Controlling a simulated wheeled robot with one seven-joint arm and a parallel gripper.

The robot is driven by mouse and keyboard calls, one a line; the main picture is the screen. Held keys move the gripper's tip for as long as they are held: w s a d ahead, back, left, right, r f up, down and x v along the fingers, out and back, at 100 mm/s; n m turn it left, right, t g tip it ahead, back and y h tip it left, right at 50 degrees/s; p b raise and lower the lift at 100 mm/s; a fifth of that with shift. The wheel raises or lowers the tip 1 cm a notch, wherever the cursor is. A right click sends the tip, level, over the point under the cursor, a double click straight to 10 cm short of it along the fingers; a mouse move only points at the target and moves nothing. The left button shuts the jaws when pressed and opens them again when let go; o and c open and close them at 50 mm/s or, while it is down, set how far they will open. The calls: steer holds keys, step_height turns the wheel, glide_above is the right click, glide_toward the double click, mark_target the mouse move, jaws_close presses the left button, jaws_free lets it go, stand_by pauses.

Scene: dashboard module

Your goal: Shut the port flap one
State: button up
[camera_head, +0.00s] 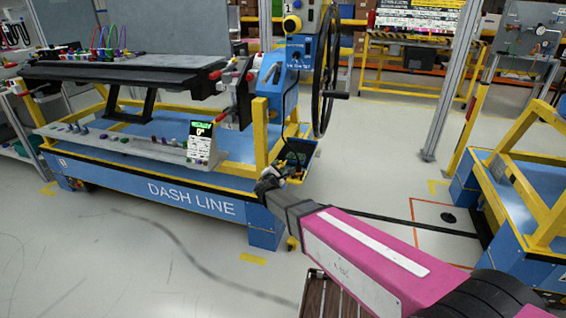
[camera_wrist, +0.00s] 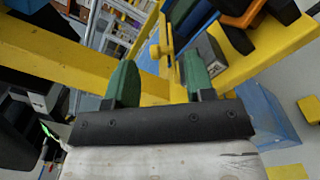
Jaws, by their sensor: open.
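My gripper (camera_head: 268,180) is at the front right corner of the blue DASH LINE cart (camera_head: 190,198), beside a yellow upright post (camera_head: 261,135). In the wrist view my gripper (camera_wrist: 160,80) has its two green fingers apart with nothing between them; yellow bars lie behind them. The black dashboard module (camera_head: 130,75) rests on the cart, up and to the left of my gripper. Small red and black parts (camera_head: 232,95) sit at its right end. I cannot make out port flap one in either view.
A black steering wheel (camera_head: 327,70) stands above the cart's right end. A tray of tools (camera_head: 295,155) is just beyond my gripper. A small display (camera_head: 201,140) stands on the cart's front shelf. Another blue and yellow cart (camera_head: 520,205) is at right. Open floor (camera_head: 120,265) lies in front.

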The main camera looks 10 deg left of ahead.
mark_target(285, 162)
steer(key=w, duration=0.6)
steer(key=shift+w+d, duration=0.15)
steer(key=shift+d, duration=0.1)
steer(key=c, duration=0.8)
steer(key=shift+d+f+m, duration=0.2)
steer(key=shift+d+m, duration=0.05)
steer(key=shift+m, duration=0.45)
steer(key=shift+d+f+m, duration=0.15)
steer(key=shift+d+m, duration=0.1)
steer(key=shift+m, duration=0.45)
steer(key=shift+c, duration=0.2)
steer(key=o, duration=0.8)
steer(key=shift+o, duration=0.2)
